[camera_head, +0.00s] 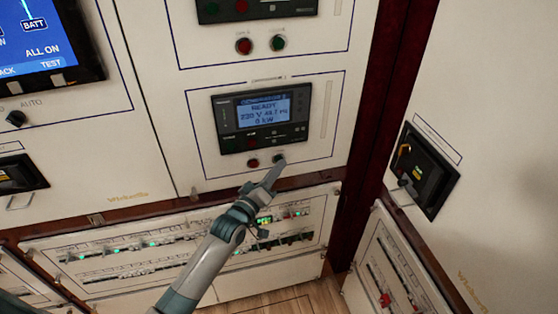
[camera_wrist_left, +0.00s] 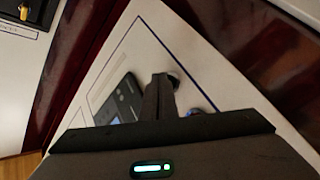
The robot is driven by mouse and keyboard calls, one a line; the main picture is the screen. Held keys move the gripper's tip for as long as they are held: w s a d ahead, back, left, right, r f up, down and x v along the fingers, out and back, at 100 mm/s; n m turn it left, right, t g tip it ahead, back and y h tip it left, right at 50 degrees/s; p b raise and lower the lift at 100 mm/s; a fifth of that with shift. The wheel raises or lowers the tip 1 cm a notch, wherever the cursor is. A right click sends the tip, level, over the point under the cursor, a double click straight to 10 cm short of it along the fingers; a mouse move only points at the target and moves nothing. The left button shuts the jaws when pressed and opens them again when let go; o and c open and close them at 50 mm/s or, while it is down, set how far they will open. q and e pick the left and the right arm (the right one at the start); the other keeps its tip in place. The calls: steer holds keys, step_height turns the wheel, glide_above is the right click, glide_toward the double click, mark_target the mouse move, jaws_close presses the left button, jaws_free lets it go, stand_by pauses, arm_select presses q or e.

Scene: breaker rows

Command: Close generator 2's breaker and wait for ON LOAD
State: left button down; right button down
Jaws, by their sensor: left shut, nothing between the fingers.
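The generator 2 panel (camera_head: 320,150) is a white plate with a blue outline in the head view. Its controller display (camera_head: 264,109) is lit blue and reads READY, about 220 V and 0 kW. Below it are a red button (camera_head: 253,163) and a second, dark button (camera_head: 279,157) to its right. My left gripper (camera_head: 275,169) is shut and empty, its tips at or just in front of the second button; I cannot tell whether they touch. The left wrist view shows the shut fingers (camera_wrist_left: 160,95) beside a dark round button (camera_wrist_left: 174,80). My right gripper is not in view.
Above is another panel with a red button (camera_head: 243,46) and a green one (camera_head: 278,43). Below, a breaker row (camera_head: 150,258) has several green lights. A dark wooden post (camera_head: 385,90) and a side wall with a black rotary switch (camera_head: 421,170) stand to the right.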

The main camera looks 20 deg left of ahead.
arm_select(q)
steer(key=shift+w+a, duration=0.1)
steer(key=shift+w, duration=0.05)
stand_by(0.6)
steer(key=shift+s+d+p, duration=0.45)
steer(key=shift+s+p, duration=0.05)
steer(key=shift+s, duration=0.2)
steer(key=shift+s, duration=0.1)
steer(key=s+d+p, duration=0.1)
steer(key=s, duration=0.1)
steer(key=s+d+p, duration=0.1)
steer(key=s, duration=0.1)
steer(key=shift+d, duration=0.4)
stand_by(0.7)
